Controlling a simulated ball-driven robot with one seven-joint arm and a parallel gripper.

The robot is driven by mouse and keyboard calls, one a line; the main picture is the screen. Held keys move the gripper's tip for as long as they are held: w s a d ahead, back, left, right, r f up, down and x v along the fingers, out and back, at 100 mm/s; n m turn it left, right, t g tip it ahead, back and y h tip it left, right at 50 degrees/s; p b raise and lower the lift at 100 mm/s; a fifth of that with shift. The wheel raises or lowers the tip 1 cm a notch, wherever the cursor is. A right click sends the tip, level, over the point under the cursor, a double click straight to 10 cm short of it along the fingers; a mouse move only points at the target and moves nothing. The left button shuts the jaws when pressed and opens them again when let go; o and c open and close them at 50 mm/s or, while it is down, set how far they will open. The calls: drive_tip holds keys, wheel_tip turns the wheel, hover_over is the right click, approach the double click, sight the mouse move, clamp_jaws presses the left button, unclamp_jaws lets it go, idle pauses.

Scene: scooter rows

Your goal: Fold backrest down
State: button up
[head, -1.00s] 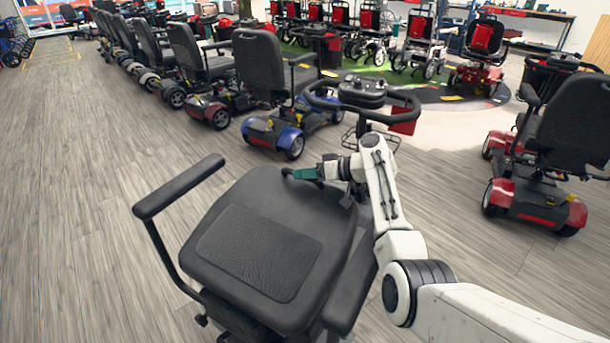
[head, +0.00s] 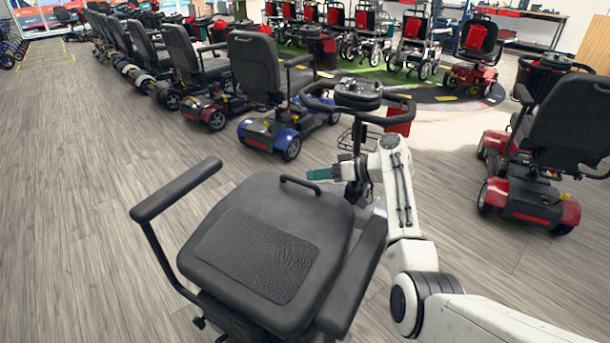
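The backrest (head: 262,256) of the near scooter lies folded down flat over the seat. It is a dark grey panel with a textured patch in its middle, and it hides the seat below. A thin black loop handle (head: 301,183) stands at its far edge. My gripper (head: 319,174), with green fingers, is just beyond the handle and to its right, apart from it. Nothing shows in the gripper, and the gap between its fingers is too small to make out.
Armrests flank the seat, the left (head: 178,190) raised on a post and the right (head: 352,280) close beside the backrest. The tiller with handlebar (head: 358,95) stands behind my gripper. A red scooter (head: 540,150) is at the right. Open floor (head: 80,200) lies left.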

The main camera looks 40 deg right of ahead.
drive_tip(key=shift+v, duration=2.65)
drive_tip(key=shift+f, duration=0.15)
